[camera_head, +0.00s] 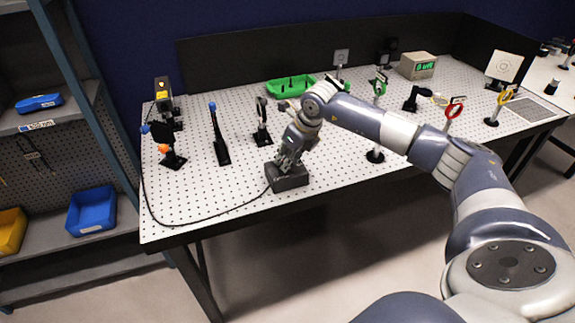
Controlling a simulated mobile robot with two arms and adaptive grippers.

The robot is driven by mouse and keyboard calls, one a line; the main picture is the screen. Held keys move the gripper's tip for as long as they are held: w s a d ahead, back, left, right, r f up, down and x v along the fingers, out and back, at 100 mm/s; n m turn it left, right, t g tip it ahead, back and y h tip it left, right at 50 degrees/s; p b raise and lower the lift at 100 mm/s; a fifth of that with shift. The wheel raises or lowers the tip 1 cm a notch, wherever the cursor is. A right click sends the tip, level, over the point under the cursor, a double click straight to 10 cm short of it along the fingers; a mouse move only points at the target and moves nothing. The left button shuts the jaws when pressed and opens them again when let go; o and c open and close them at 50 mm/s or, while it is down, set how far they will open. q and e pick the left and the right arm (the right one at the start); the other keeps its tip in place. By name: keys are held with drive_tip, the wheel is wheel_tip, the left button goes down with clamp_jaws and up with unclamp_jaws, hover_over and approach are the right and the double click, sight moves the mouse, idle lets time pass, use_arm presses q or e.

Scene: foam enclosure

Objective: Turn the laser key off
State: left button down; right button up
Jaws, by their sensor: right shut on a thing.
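A dark grey box (289,180) with a black cable running from its left side sits near the front edge of the perforated optical table (225,190). It looks like the laser's key box. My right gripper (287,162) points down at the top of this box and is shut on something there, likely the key. The key itself is hidden by the fingers, so its angle cannot be seen. A laser head (163,92) with a yellow label stands at the table's back left. My left gripper is not in view.
Posts with optics stand near the box, including a black one (262,122) and a tall blue-topped one (218,135). A green tray (290,86) and a meter with a green display (417,65) are at the back. Shelves (60,190) with bins stand left. The table's front left is mostly clear.

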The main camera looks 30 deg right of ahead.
drive_tip(key=n+b, duration=0.1)
drive_tip(key=n+y+b, duration=0.1)
drive_tip(key=n, duration=0.1)
drive_tip(key=shift+w+d+f, duration=0.1)
drive_tip(key=shift+d+f, duration=0.05)
drive_tip(key=n+g+y+b, duration=0.1)
drive_tip(key=n, duration=0.1)
drive_tip(key=shift+n, duration=0.4)
drive_tip(key=n+g+b, duration=0.1)
drive_tip(key=n, duration=0.2)
drive_tip(key=shift+w+y+b, duration=0.15)
drive_tip(key=shift+y+b, duration=0.2)
drive_tip(key=shift+y, duration=0.05)
drive_tip(key=shift+d+n+g+b, duration=0.1)
drive_tip(key=shift+n+g+b, duration=0.45)
drive_tip(key=shift+n, duration=1.25)
drive_tip(key=shift+r, duration=0.2)
drive_tip(key=o, duration=1)
drive_tip(key=shift+o, duration=0.2)
